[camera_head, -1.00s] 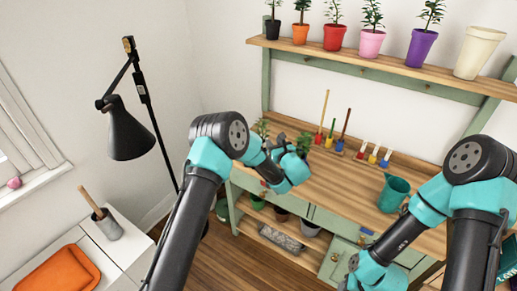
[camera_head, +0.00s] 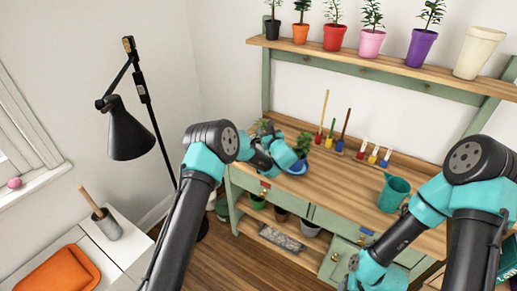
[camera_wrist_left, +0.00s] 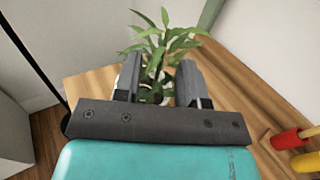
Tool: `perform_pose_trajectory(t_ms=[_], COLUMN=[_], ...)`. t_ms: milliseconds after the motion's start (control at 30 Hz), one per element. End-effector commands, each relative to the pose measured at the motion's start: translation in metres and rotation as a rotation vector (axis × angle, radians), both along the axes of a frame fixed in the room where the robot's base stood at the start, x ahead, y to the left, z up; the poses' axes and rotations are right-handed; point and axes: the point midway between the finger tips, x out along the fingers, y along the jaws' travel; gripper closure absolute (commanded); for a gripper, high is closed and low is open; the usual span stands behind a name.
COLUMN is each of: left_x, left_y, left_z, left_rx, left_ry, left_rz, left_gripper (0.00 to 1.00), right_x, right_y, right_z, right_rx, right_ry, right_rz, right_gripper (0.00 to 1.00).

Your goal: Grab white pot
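My left gripper (camera_wrist_left: 160,72) is open in the left wrist view, with a leafy green plant (camera_wrist_left: 166,42) between and beyond its fingers. A sliver of a whitish surface (camera_wrist_left: 124,78) shows by the left finger; I cannot tell whether it is a white pot. In the head view my left gripper (camera_head: 268,142) is over the left end of the bench, in front of a plant (camera_head: 262,125) whose pot is hidden. A cream-white pot (camera_head: 480,52) stands empty on the upper shelf at right.
A blue pot (camera_head: 297,168) with a plant stands close beside the left gripper. Hand tools (camera_head: 333,135) and a teal watering can (camera_head: 394,193) are on the wooden bench (camera_head: 338,187). A black lamp (camera_head: 128,133) stands at left. The bench middle is clear.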

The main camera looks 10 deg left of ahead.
Motion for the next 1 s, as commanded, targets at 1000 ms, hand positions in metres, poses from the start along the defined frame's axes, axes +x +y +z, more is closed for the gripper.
perform_pose_trajectory(t_ms=[1000], left_x=[0.041], left_y=[0.028], left_z=[0.002], left_rx=[0.000], left_ry=[0.000], left_rz=[0.000], left_gripper=[0.67], right_x=[0.000], right_y=[0.000], right_z=[0.000], right_rx=[0.000], right_ry=[0.000], right_rz=[0.000], right_gripper=[0.57])
